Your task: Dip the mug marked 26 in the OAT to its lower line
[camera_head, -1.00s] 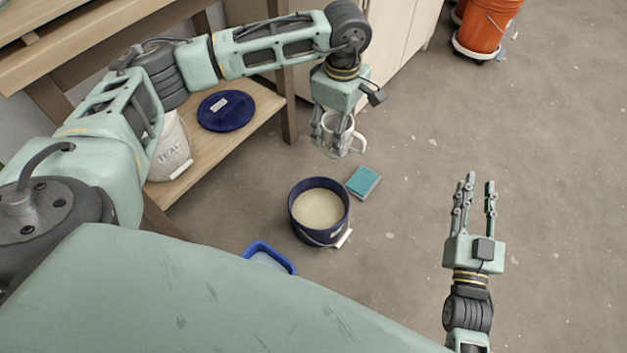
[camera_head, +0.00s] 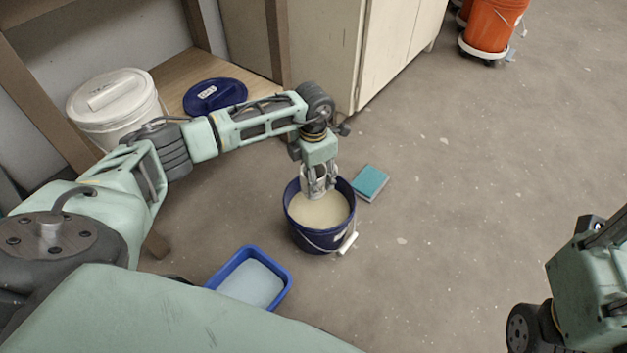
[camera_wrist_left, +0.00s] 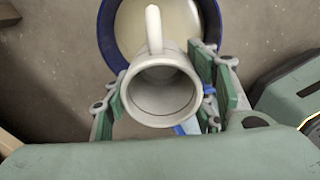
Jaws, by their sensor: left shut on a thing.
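My left gripper (camera_head: 319,190) is shut on a pale grey mug (camera_head: 313,180) at the back part of a dark blue bucket (camera_head: 308,238). The bucket holds cream glaze (camera_head: 320,212). In the left wrist view the mug (camera_wrist_left: 165,68) sits between the fingers, its open mouth towards the camera and its handle (camera_wrist_left: 154,28) pointing up the picture across the bucket. I cannot tell whether the mug's base touches the glaze. No number, line or bucket label is readable. My right gripper (camera_head: 590,285) is cut off at the right edge, its fingers not clearly seen.
A blue tray (camera_head: 283,289) with pale contents lies front left of the bucket. A teal block (camera_head: 370,182) lies on the floor to its right. A white lidded bucket (camera_head: 118,105) and a blue lid (camera_head: 215,94) are on the low shelf. Open floor lies to the right.

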